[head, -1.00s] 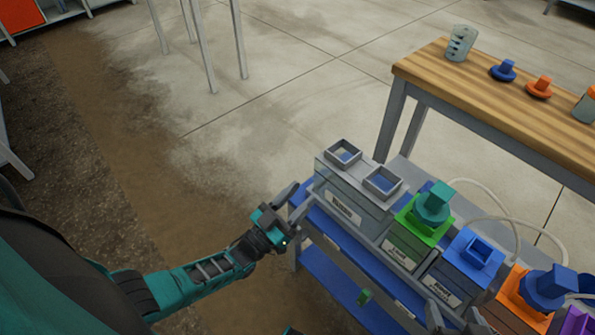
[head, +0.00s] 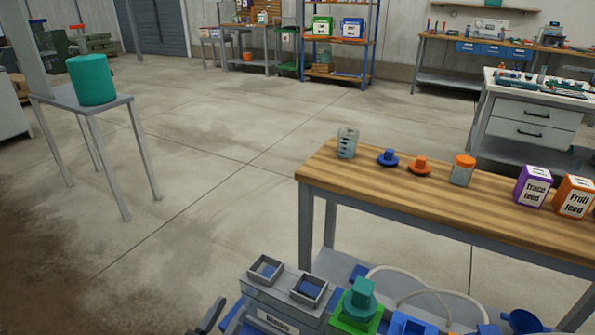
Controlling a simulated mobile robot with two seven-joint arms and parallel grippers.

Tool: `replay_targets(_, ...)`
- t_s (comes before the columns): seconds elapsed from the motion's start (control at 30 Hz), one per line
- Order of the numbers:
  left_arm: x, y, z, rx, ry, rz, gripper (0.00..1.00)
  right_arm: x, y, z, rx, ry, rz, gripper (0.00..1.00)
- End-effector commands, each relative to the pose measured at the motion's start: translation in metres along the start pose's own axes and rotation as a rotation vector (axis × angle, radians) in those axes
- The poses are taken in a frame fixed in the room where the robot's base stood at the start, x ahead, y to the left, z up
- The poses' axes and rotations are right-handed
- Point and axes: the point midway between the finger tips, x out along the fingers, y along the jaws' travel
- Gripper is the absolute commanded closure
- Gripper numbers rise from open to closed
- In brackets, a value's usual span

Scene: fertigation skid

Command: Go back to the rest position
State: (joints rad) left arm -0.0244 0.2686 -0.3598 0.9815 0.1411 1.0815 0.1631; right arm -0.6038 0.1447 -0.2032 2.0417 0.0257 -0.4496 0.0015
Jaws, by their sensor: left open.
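My left gripper (head: 208,318) shows only as a dark finger at the bottom edge, just left of the skid. It is open, and I see nothing held in the visible part. The rest of my left arm is below the frame. My right gripper is not in view. The skid's grey tank (head: 275,299) has two square openings on top. To its right are a green tank top with a teal cap (head: 360,298) and a blue tank top (head: 410,324), cut off by the bottom edge.
A wooden bench (head: 400,193) behind the skid carries a grey cup (head: 347,143), blue cap (head: 388,157), orange cap (head: 420,165), orange-lidded jar (head: 462,170), purple box (head: 532,186) and orange box (head: 573,197). A teal cylinder (head: 92,80) stands on a small table. Open floor lies between.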

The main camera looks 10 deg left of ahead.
Motion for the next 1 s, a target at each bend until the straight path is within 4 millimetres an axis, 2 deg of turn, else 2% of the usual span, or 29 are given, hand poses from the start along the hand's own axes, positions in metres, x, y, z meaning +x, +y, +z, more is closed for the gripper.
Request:
replay_targets(0.13, -0.001, 0.013, -0.002, -0.009, -0.083, -0.015, 0.53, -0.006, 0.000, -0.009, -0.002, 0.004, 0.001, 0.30)
replay_targets(0.27, -0.007, 0.033, -0.005, -0.020, -0.243, -0.043, 0.53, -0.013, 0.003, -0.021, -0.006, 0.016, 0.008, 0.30)
replay_targets(0.5, -0.034, 0.062, -0.026, -0.011, -0.593, -0.091, 0.53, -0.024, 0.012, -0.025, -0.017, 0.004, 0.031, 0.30)
replay_targets(0.8, -0.077, 0.073, -0.066, 0.018, -0.927, -0.134, 0.53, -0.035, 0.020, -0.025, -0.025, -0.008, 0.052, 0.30)
replay_targets(1.0, -0.087, 0.074, -0.073, 0.024, -0.991, -0.143, 0.53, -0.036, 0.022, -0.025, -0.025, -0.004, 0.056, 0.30)
